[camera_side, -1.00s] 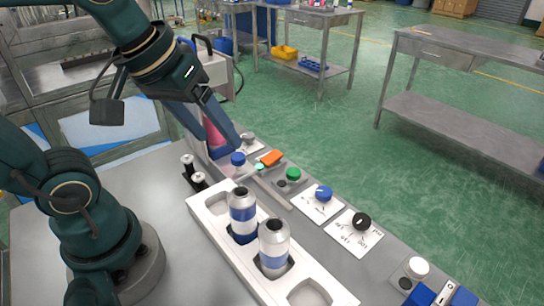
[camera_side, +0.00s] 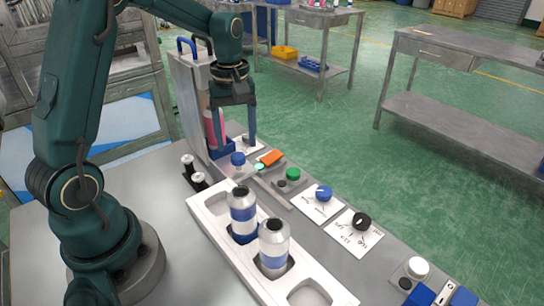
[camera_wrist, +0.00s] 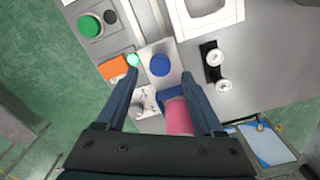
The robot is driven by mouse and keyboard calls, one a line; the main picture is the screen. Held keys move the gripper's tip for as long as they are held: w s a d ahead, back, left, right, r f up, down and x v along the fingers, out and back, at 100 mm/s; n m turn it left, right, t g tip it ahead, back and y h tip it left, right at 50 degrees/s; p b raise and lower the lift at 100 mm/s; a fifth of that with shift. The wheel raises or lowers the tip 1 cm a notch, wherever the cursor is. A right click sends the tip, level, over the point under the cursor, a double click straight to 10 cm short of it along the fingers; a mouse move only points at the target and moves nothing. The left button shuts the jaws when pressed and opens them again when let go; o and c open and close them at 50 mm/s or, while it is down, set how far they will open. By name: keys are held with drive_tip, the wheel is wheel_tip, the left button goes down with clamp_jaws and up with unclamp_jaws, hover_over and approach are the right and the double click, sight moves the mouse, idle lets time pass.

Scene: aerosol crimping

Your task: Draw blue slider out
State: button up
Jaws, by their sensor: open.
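A round blue knob (camera_side: 238,158) stands on a pale plate at the front of the crimping station; it also shows in the wrist view (camera_wrist: 160,65). A blue block (camera_wrist: 172,92) lies behind it, with a pink can (camera_wrist: 178,118) standing at the block. I cannot tell whether knob and block are one slider. My gripper (camera_side: 236,142) points down, open and empty, above the station. In the wrist view my fingertips (camera_wrist: 160,75) appear on either side of the knob, apart from it. The finger in front partly hides the pink can in the side view.
An orange switch (camera_side: 271,158), a green button (camera_side: 293,174) and dials stand right of the knob. A white rack (camera_side: 207,215) holds two blue-banded cans. Two small metal-topped posts (camera_side: 199,180) stand at the left. The station housing (camera_side: 187,100) rises behind the knob.

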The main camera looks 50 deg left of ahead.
sight(238, 156)
drive_tip(key=shift+f, duration=1.8)
clamp_jaws()
